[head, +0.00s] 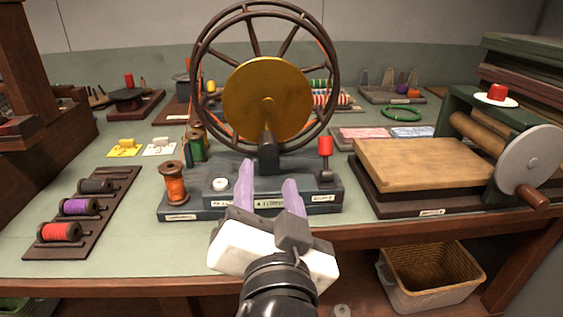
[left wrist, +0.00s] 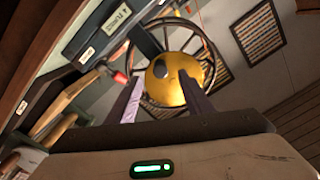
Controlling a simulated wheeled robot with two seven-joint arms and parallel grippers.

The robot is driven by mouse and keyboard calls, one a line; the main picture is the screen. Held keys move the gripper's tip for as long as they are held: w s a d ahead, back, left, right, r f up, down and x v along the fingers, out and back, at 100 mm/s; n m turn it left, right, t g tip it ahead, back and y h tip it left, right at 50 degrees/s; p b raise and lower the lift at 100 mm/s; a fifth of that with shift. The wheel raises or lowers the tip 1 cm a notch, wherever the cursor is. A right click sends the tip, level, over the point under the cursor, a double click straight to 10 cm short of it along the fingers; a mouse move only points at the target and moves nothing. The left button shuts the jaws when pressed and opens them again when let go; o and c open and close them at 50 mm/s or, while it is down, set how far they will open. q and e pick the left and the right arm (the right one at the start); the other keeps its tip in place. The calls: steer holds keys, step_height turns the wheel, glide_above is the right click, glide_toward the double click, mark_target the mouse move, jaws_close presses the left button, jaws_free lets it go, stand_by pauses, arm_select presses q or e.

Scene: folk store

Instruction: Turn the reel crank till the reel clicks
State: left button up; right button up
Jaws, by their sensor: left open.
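The reel is a large dark spoked wheel (head: 200,72) with a gold disc (head: 262,95) at its front, standing upright on a dark slate base (head: 330,190). A dark post (head: 267,153) rises in front of the disc's hub. A red-topped knob (head: 325,146) stands on the base at the right; I cannot tell whether it is the crank. My left gripper (head: 268,187) is open and empty, its lilac fingers in front of the base, below the disc. The left wrist view shows the gold disc (left wrist: 160,92) beyond the fingers and the red knob (left wrist: 119,77) to their left.
An orange thread spool (head: 175,187) stands at the base's left end. A rack (head: 110,190) of spools lies further left. At right are a wooden board (head: 415,163) and a grey crank disc (head: 530,157) with a brown handle. A basket (head: 430,285) sits below the table.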

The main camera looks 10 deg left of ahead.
mark_target(269, 151)
arm_select(q)
steer(key=x, duration=0.6)
steer(key=b+x, duration=0.1)
steer(key=x, duration=0.3)
steer(key=shift+d+r, duration=0.2)
steer(key=shift+r, duration=0.1)
steer(key=shift+w, duration=0.35)
steer(key=shift+w+a, duration=0.1)
arm_select(e)
steer(key=shift+a, duration=0.15)
arm_select(q)
steer(key=c, duration=0.9)
arm_select(e)
steer(key=shift+s, duration=0.1)
steer(key=shift+s+f, duration=0.1)
steer(key=shift+f, duration=0.1)
